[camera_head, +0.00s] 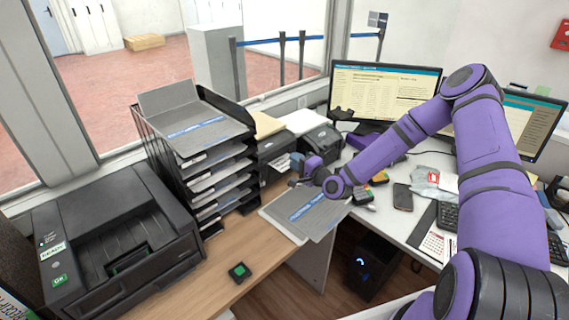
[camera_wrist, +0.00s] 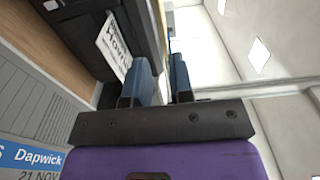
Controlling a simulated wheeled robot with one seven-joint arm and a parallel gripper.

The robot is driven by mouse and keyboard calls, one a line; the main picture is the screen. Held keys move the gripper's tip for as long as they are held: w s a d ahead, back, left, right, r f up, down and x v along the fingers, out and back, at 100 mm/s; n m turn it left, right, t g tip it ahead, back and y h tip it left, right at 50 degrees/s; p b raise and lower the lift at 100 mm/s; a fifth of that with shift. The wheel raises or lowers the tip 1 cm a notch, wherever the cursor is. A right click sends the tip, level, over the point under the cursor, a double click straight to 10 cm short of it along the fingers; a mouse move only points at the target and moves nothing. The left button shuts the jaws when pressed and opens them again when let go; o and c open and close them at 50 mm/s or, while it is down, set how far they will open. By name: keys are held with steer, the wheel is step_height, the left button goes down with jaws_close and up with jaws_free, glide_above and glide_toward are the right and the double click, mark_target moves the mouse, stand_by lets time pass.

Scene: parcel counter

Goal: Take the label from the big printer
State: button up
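A white label (camera_wrist: 113,45) with black print, partly readable as "How", shows against a black device (camera_wrist: 80,30) in the wrist view. My gripper (camera_head: 297,162) is beside two black desktop printers, a left one (camera_head: 272,152) and a right one (camera_head: 320,146). In the wrist view its two blue-grey fingers (camera_wrist: 166,82) stand apart with a visible gap. The label lies just left of the near finger and does not appear between the fingers. A much larger black printer (camera_head: 115,225) with green marks stands at the left.
A black tray stack (camera_head: 190,140) with papers stands left of the desktop printers. Flat printed sheets (camera_head: 305,212) with a blue band lie below my gripper. Monitors (camera_head: 385,92), a phone (camera_head: 403,197) and clutter are right.

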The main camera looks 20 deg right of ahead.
steer(key=w+a+f, duration=0.2)
steer(key=w+f, duration=0.2)
steer(key=f, duration=0.3)
steer(key=shift+w+a, duration=0.15)
steer(key=shift+w, duration=0.05)
stand_by(0.5)
jaws_close()
stand_by(0.4)
